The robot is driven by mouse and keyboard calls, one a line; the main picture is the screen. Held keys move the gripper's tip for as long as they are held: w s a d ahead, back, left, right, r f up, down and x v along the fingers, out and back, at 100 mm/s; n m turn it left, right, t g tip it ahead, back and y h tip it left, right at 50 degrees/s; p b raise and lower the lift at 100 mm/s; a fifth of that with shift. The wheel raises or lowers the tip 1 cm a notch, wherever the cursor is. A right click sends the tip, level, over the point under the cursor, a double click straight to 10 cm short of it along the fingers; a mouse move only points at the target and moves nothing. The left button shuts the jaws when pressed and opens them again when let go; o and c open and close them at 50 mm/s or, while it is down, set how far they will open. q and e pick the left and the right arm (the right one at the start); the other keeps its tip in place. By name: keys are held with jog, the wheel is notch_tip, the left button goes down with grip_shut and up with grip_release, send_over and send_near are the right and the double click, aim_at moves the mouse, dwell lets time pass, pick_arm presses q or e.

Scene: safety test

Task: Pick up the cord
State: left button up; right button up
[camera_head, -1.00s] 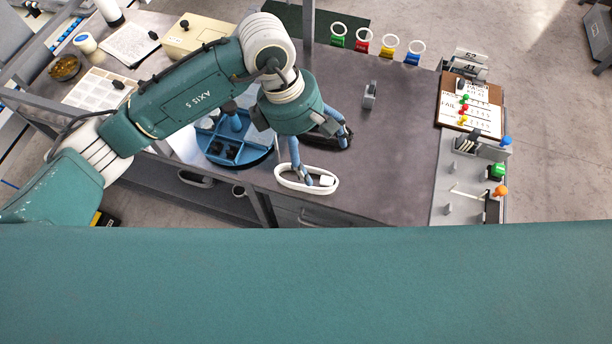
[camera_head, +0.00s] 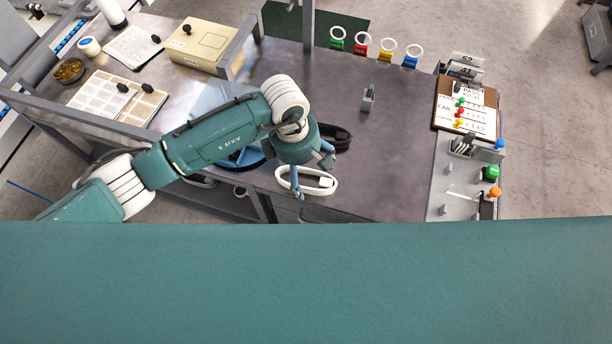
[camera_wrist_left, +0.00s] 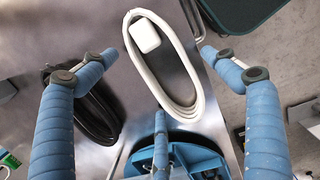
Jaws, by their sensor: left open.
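A white coiled cord (camera_head: 332,187) with a white block on it lies on the grey table near its front edge. In the left wrist view the white cord (camera_wrist_left: 187,85) is an elongated loop between my two side fingers. A black coiled cord (camera_head: 343,140) lies just behind it; it shows at left in the left wrist view (camera_wrist_left: 96,118). My left gripper (camera_head: 312,171) is over the white cord, with its blue fingers spread. In the left wrist view the gripper (camera_wrist_left: 158,54) is open and empty. Whether a fingertip touches the cord is unclear. My right gripper is out of view.
A blue divided tray (camera_head: 252,158) is partly hidden behind my left arm. A small grey block (camera_head: 368,98) stands on the table. Coloured tags with rings (camera_head: 387,52) line the back edge. A clipboard (camera_head: 440,117) lies at right. The table's middle right is clear.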

pick_arm(q)
jog(key=shift+f, duration=0.1)
jog(key=c, duration=1.3)
